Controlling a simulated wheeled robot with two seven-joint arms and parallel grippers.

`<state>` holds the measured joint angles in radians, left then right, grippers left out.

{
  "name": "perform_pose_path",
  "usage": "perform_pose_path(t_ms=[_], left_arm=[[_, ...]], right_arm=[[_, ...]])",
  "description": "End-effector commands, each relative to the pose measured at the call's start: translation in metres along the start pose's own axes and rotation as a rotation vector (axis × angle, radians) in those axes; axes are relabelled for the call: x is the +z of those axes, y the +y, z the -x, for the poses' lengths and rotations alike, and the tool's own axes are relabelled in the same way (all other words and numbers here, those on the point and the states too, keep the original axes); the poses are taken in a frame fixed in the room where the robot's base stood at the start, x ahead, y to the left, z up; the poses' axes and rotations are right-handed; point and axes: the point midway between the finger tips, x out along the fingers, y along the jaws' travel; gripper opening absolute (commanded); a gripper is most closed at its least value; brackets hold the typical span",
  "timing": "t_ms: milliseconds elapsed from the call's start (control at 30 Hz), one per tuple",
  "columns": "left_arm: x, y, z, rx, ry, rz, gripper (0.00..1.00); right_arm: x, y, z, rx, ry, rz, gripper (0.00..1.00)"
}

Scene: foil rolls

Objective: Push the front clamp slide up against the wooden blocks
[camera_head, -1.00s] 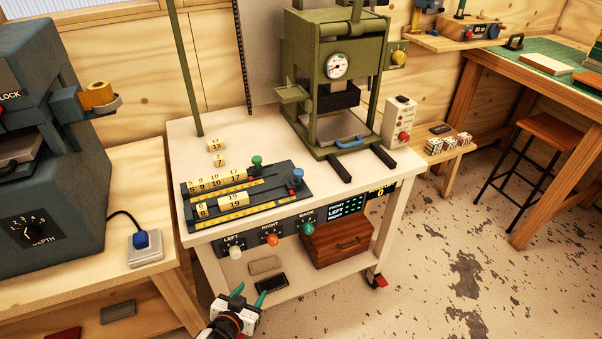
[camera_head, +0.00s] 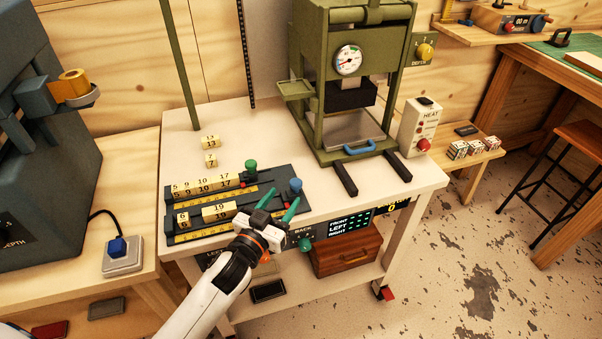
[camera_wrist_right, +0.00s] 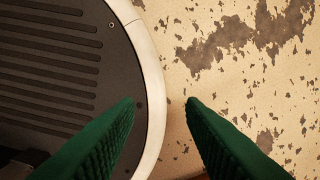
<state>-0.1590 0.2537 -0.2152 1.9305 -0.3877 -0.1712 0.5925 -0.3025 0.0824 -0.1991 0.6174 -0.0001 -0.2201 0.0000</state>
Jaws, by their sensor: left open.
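The front clamp slide with its blue knob (camera_head: 295,186) sits at the right end of the front rail of the dark composing fixture (camera_head: 184,238). The front row holds wooden blocks, a small one (camera_head: 182,218) at the left and a wider "19" block (camera_head: 219,211) beside it. A stretch of rail separates these blocks from the blue knob. My left gripper (camera_head: 286,194) is open, its green fingers over the front rail just left of the blue knob, hiding part of the rail. My right gripper (camera_wrist_right: 162,102) is open and empty in the right wrist view.
The back row holds several blocks (camera_head: 202,185) with a green-knobbed slide (camera_head: 251,167) at their right. Two loose blocks (camera_head: 210,142) lie behind. A green press (camera_head: 350,80) stands at the back right. A heat box (camera_head: 419,128) is right of it.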

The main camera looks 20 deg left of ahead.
Motion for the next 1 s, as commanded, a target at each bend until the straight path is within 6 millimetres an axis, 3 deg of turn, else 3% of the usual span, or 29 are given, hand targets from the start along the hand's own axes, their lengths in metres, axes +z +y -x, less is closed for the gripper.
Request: perform_pose_path(t_ms=[67, 167, 400, 533, 867, 1000], left_arm=[[0.002, 0.001, -0.019, 0.001, -0.003, 0.000, 0.50], [0.002, 0.000, -0.040, 0.001, -0.002, -0.001, 0.50], [0.000, 0.000, -0.077, 0.001, 0.000, 0.000, 0.50], [0.000, 0.000, -0.087, 0.001, 0.000, 0.000, 0.50], [-0.001, 0.000, -0.090, 0.001, 0.001, 0.001, 0.50], [-0.001, 0.000, -0.090, 0.001, 0.001, 0.000, 0.27]], right_arm=[[-0.014, 0.004, 0.003, 0.005, 0.022, 0.000, 0.36], [-0.018, 0.006, 0.004, 0.007, 0.028, 0.000, 0.36], [0.009, 0.002, 0.004, 0.002, -0.013, 0.000, 0.36], [0.015, 0.001, 0.004, 0.002, -0.024, 0.000, 0.36], [0.004, 0.003, 0.004, 0.004, -0.007, 0.000, 0.36], [0.001, 0.004, 0.005, 0.004, -0.001, 0.000, 0.36]])
